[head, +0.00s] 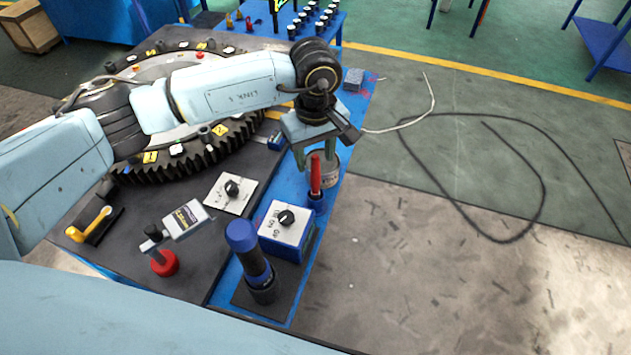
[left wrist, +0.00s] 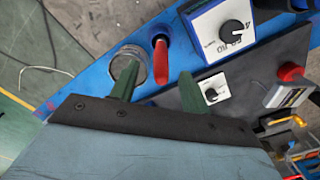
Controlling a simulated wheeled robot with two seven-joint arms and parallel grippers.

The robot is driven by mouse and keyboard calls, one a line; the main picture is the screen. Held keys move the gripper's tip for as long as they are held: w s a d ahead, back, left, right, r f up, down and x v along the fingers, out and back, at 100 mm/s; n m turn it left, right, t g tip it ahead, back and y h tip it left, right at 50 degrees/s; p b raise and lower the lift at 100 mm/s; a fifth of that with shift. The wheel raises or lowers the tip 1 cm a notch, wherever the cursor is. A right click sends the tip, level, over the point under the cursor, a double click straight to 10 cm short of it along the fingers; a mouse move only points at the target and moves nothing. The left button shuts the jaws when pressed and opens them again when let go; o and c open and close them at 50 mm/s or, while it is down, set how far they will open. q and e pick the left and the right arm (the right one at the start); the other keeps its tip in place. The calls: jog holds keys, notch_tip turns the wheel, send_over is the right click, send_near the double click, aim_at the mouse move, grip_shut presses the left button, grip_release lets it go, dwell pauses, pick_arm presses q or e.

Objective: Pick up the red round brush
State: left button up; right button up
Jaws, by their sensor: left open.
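The red round brush (head: 316,176) stands upright in a small blue holder (head: 316,202) on the blue table edge. Its red handle points up; its lower end is hidden in the holder. In the left wrist view the red brush (left wrist: 160,62) lies in the picture between the two green fingers, beyond their tips. My left gripper (head: 315,155) is open and empty, pointing down just behind and above the brush. Its fingers also show in the left wrist view (left wrist: 157,84). I cannot tell whether a finger touches the brush. My right gripper is not in view.
A metal can (head: 331,172) stands right behind the brush, close to one finger. A knob box (head: 285,224), a blue torch-like tool (head: 247,256) and a second knob plate (head: 231,191) stand nearby. A large gear ring (head: 190,162) fills the left. Floor on the right is open, with a cable.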

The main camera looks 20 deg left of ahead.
aim_at(316, 170)
pick_arm(q)
jog(key=shift+s+d+f+p, duration=0.1)
jog(key=shift+f+p, duration=0.15)
jog(key=shift+f, duration=0.9)
jog(key=shift+s+f+p, duration=0.1)
jog(key=shift+f+p, duration=0.1)
jog(key=shift+f, duration=0.95)
grip_shut()
